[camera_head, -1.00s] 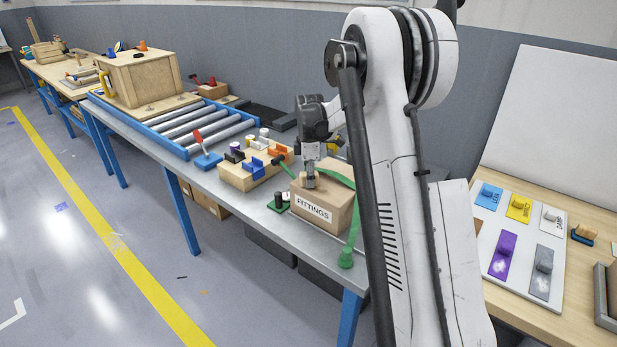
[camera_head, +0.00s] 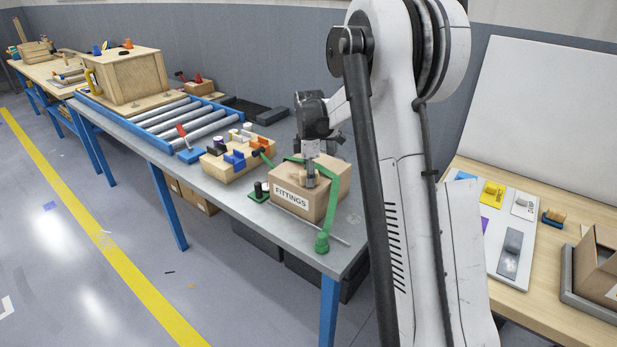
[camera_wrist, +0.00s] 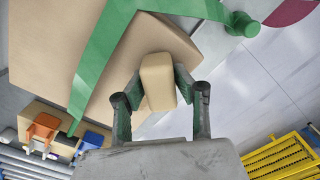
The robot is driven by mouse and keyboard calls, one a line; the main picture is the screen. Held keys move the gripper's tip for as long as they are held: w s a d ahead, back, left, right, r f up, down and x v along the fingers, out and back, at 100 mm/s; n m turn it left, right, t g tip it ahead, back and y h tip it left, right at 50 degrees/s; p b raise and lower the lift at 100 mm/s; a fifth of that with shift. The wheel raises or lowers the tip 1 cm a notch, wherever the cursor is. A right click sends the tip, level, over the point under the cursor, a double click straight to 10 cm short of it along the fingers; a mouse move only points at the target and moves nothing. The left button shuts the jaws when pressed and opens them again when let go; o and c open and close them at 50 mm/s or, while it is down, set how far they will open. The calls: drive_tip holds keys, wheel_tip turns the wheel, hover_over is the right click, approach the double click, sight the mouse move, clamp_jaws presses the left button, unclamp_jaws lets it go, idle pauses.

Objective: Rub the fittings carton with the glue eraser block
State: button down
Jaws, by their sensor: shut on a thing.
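The fittings carton (camera_head: 322,207) is a brown box with a white FITTINGS label on its front, near the end of the grey bench; its top (camera_wrist: 60,50) fills the upper left of the wrist view. A green strap (camera_head: 331,214) runs across the carton and down its side. My gripper (camera_head: 310,182) is over the carton's top. In the wrist view its fingers are shut on a tan glue eraser block (camera_wrist: 157,70), which lies over the carton top. Whether the block touches the carton is unclear. In the head view the block is mostly hidden by my gripper.
Left of the carton are a green-based stand (camera_head: 258,192) and a wooden block rack (camera_head: 226,168) with coloured pieces. The strap's green knob end (camera_head: 322,242) hangs by the bench edge. A roller conveyor (camera_head: 182,122) lies farther back. A sample board (camera_head: 521,235) is on the right table.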

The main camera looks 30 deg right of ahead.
drive_tip(key=shift+s+d+r, duration=0.15)
drive_tip(key=shift+s, duration=0.1)
wheel_tip(320, 180, up, 3)
drive_tip(key=shift+w+f+p, duration=0.1)
drive_tip(key=shift+w+p, duration=0.05)
drive_tip(key=shift+p, duration=0.45)
drive_tip(key=shift+r+p, duration=1.1)
drive_tip(key=shift+r, duration=1.5)
